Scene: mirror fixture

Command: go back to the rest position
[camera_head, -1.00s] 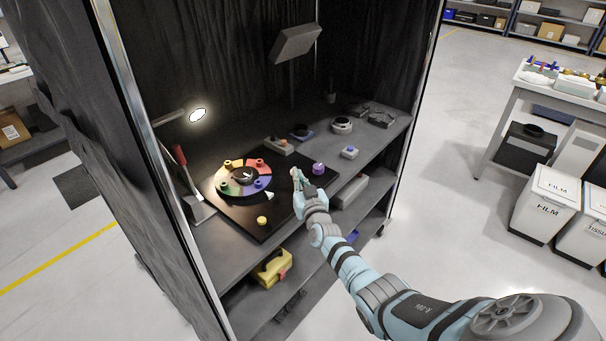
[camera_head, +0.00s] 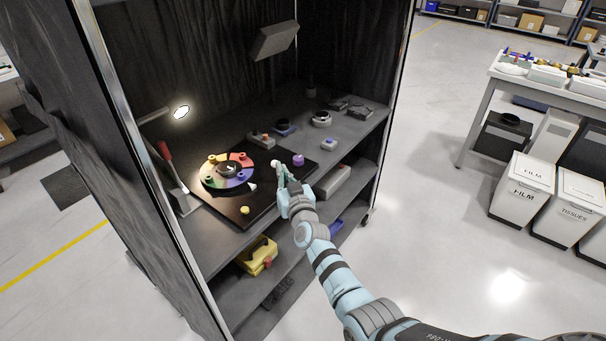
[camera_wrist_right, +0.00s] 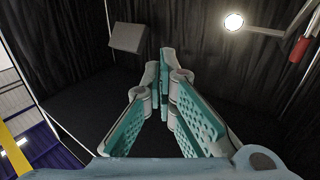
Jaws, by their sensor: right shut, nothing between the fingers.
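My right gripper (camera_head: 279,168) is at the front edge of the dark board on the cabinet's upper shelf, its arm coming from the lower right. In the right wrist view my right gripper (camera_wrist_right: 166,58) has its fingertips together with nothing between them. It faces the dark curtained back of the cabinet. My left gripper is in neither view.
A coloured wheel (camera_head: 213,184), a yellow knob (camera_head: 245,210) and a purple knob (camera_head: 298,159) sit on the dark board (camera_head: 222,205). A lamp (camera_head: 181,112) glows at left. A yellow object (camera_head: 256,254) lies on the lower shelf.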

